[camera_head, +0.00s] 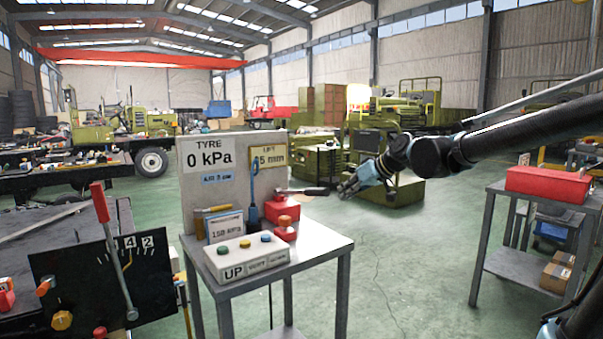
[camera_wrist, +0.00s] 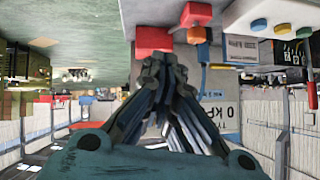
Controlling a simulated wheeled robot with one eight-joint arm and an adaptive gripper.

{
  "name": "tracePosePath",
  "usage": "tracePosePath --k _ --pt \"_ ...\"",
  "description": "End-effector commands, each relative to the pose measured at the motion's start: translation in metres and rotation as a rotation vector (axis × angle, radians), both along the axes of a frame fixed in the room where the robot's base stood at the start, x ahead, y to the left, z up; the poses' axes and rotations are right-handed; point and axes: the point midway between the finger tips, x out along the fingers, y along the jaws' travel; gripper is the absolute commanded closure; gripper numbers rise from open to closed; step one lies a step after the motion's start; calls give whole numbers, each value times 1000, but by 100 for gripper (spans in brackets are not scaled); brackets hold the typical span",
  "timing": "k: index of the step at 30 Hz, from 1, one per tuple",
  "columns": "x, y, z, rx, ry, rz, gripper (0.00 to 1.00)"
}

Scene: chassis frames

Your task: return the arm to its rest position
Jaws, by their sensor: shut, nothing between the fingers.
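My arm (camera_head: 520,135) reaches in from the right side of the head view, stretched out to the left. My gripper (camera_head: 348,187) is at its end, in the air just right of the control stand, near the red box with the dark lever. It also shows in the wrist view (camera_wrist: 176,68), where its fingers come together at the tips with nothing between them. The wrist view is upside down, and the red box (camera_wrist: 153,38) appears just beyond the fingertips. I cannot tell whether the fingertips touch anything.
The control stand (camera_head: 340,243) carries a panel reading 0 kPa (camera_head: 208,158) and a button box (camera_head: 245,255). A black lever panel (camera_head: 75,285) with a red-handled lever is at left. A grey cart (camera_head: 500,266) with a red toolbox (camera_head: 548,184) stands at right. Green floor between is clear.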

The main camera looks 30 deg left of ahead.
Motion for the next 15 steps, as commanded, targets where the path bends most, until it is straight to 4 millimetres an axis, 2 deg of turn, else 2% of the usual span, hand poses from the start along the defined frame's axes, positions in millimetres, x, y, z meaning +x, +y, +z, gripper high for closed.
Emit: tracePosePath --k 5,8,11,15 --pt "0 -1 0 -1 0 -2 100" --pt "2 -15 -4 -15 6 -19 100" --pt "6 -49 -15 -49 25 -62 100" --pt "7 -120 -39 -124 70 -159 100"
